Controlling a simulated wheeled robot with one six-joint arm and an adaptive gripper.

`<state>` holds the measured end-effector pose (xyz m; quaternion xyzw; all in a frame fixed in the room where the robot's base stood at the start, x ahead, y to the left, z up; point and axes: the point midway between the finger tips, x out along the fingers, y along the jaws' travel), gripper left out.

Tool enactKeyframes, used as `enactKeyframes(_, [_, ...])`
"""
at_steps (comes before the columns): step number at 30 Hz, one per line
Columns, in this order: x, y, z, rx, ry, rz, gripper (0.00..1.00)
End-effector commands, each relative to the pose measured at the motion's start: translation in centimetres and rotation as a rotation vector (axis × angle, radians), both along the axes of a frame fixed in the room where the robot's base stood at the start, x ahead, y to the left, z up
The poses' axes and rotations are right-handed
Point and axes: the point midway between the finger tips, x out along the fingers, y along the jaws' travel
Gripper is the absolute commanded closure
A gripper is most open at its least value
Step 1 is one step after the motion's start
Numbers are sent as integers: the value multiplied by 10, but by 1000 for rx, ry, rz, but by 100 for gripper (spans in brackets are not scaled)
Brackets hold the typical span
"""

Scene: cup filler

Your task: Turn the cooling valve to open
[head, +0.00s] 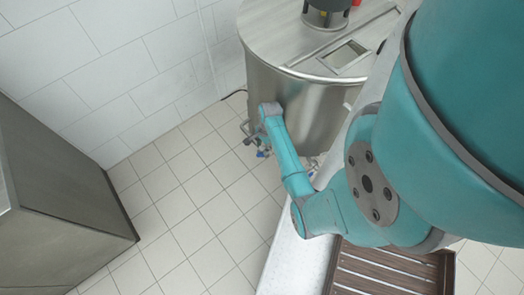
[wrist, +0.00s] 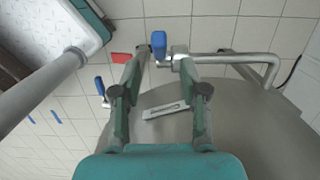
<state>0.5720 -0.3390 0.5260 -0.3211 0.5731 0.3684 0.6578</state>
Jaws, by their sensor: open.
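In the wrist view a valve with a blue handle (wrist: 159,43) sits on a steel pipe at the tank's side. My gripper (wrist: 160,62) is open, with its two fingers spread either side of the handle's line. The handle shows just past the fingertips; I cannot tell whether they touch it. A second blue handle (wrist: 100,86) shows left of the left finger. I cannot tell which handle is the cooling valve's. In the head view my gripper (head: 254,142) is low at the left side of the steel tank (head: 310,108), and its fingers are mostly hidden.
A bent steel pipe (wrist: 272,68) runs right of the valve. A label plate (wrist: 166,110) is on the tank, and a red tag (wrist: 121,58) shows left of the handle. A brown slatted rack (head: 385,272) stands at the bottom. Tiled floor (head: 190,200) is clear at left.

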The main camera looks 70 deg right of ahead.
Motion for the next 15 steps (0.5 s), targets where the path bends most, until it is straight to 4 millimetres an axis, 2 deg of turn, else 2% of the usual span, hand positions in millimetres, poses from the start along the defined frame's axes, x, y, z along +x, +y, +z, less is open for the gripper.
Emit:
enactKeyframes(5, [-1, -2, 14, -1, -1, 0, 56])
enactKeyframes(13, [-2, -2, 17, 0, 0, 0, 56])
enactKeyframes(14, [-2, -2, 17, 0, 0, -1, 59])
enactKeyframes(15, [-2, -2, 16, 0, 0, 0, 69])
